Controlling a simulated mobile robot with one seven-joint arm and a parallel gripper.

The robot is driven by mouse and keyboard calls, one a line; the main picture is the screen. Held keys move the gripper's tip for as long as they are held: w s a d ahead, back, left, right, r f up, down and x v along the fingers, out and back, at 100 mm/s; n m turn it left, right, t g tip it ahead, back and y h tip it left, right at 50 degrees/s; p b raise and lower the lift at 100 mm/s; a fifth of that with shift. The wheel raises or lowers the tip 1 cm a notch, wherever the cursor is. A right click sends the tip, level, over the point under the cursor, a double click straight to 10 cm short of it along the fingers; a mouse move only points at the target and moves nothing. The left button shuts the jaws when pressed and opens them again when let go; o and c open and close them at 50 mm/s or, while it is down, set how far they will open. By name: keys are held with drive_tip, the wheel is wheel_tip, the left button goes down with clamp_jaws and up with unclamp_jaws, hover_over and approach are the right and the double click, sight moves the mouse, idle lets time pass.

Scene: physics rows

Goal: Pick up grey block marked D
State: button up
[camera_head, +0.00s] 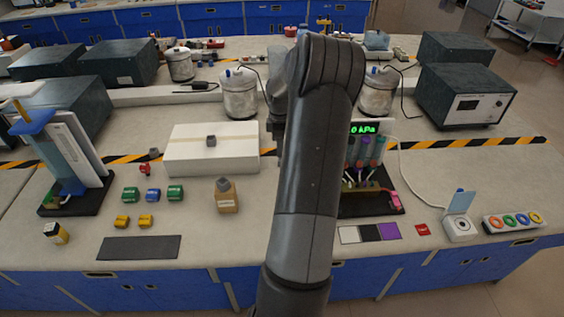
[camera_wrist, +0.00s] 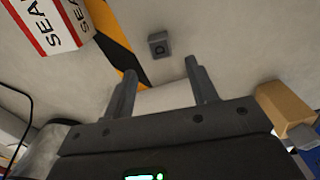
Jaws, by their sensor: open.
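In the wrist view, a small grey block marked D (camera_wrist: 158,44) lies on a pale surface beyond my fingertips, beside a yellow-and-black strip. My gripper (camera_wrist: 160,66) is open and empty, its two fingers apart, with the block clear of them. In the head view, a small grey block (camera_head: 211,141) sits on top of a low white box (camera_head: 188,160); its letter is too small to read there. I cannot tell for certain that it is the same block. My arm hides most of my gripper in the head view.
A metal canister (camera_head: 240,95) stands behind the white box. A lettered container (camera_wrist: 50,25) is at the wrist view's upper left. A black mat (camera_head: 140,248) lies near the front edge.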

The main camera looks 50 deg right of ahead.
drive_tip(key=f, duration=0.5)
drive_tip(key=shift+s+d+f, duration=0.15)
drive_tip(key=shift+s+f, duration=0.1)
drive_tip(key=shift+f, duration=0.1)
drive_tip(key=shift+c, duration=0.2)
